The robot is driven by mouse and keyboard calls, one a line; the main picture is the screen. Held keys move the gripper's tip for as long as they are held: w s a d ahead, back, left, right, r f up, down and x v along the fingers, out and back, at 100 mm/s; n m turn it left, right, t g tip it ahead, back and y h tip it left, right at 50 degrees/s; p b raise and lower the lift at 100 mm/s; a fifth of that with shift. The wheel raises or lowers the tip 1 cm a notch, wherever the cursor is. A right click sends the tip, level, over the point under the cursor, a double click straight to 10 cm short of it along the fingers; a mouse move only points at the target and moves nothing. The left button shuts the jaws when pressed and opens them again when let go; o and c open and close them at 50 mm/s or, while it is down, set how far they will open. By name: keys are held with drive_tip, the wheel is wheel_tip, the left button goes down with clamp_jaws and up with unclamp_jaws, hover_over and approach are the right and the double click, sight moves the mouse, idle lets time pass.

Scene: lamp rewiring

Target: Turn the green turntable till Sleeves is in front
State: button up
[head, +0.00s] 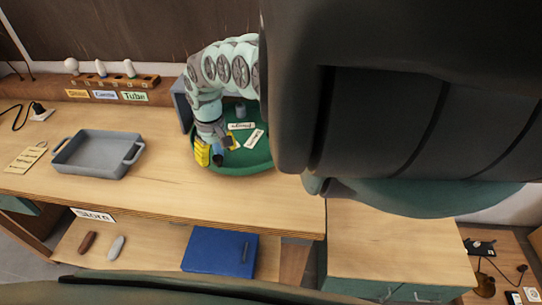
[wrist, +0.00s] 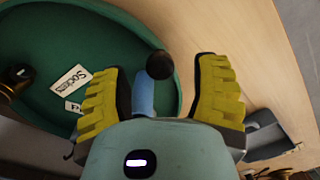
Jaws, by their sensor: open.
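The green turntable (head: 262,160) stands on the bench, partly hidden behind my arm. It fills the upper left of the wrist view (wrist: 115,45). A white label reading "Sockets" (wrist: 70,80) lies on it, with a second, partly hidden label (wrist: 73,107) beside it. No label reading Sleeves can be made out. A blue post with a black ball top (wrist: 143,95) stands at the turntable's edge. My gripper (head: 218,157) is open, its yellow fingers on either side of the post; I cannot tell whether they touch it.
A grey tray (head: 72,160) stands on the bench to the left. A wooden bulb rack (head: 115,81) with labels is behind it. A lower shelf holds a blue box (head: 220,251) and two small items. The bench front between tray and turntable is clear.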

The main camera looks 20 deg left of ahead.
drive_tip(key=shift+a+f, duration=0.1)
drive_tip(key=shift+f, duration=0.95)
drive_tip(key=shift+o, duration=0.2)
clamp_jaws()
